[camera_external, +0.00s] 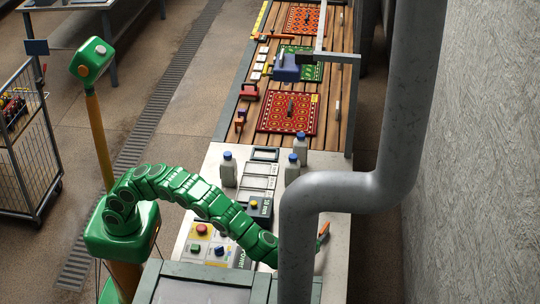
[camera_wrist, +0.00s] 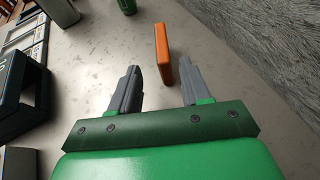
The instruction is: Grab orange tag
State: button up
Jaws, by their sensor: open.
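The orange tag (camera_wrist: 163,55) stands upright on its thin edge on the grey tabletop in the wrist view. It is just ahead of my gripper (camera_wrist: 158,75), between the lines of the two grey fingers and nearer the right one. The fingers are apart with nothing between them. In the external view the orange tag (camera_external: 323,229) shows at the right side of the bench, partly beside the grey pipe. My gripper is hidden behind that pipe there.
A thick grey pipe (camera_external: 300,230) stands in front of the bench. Bottles with blue caps (camera_external: 229,170) stand farther back. A dark box (camera_wrist: 22,90) is at the left in the wrist view. The tabletop around the tag is clear.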

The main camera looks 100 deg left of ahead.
jog(key=shift+w+x, duration=0.2)
jog(key=shift+x, duration=3.7)
jog(key=shift+d, duration=0.1)
grip_shut()
